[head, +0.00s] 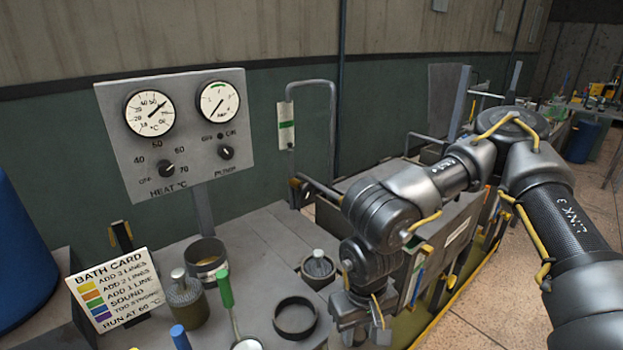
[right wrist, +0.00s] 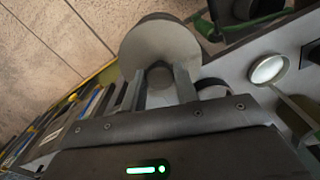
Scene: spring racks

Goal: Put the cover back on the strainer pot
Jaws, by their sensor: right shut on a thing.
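My right gripper (right wrist: 160,90) is shut on the knob of a round grey cover (right wrist: 158,45), which shows in the right wrist view. In the head view, my right gripper (head: 362,325) is at the bottom, right of a dark round rim (head: 296,318) on the bench. The rim looks like the open strainer pot, but I cannot tell for sure. What looks like the same rim (right wrist: 212,84) shows in the right wrist view, partly hidden by the cover and finger. The cover is hidden in the head view. My left gripper is not in view.
A small pot (head: 318,268) with a knobbed piece stands behind the rim. A green-handled ladle (head: 226,290), a knobbed jar (head: 185,292), a brassy cup (head: 206,260) and a bath card (head: 110,290) stand to the left. A gauge panel (head: 180,130) rises behind.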

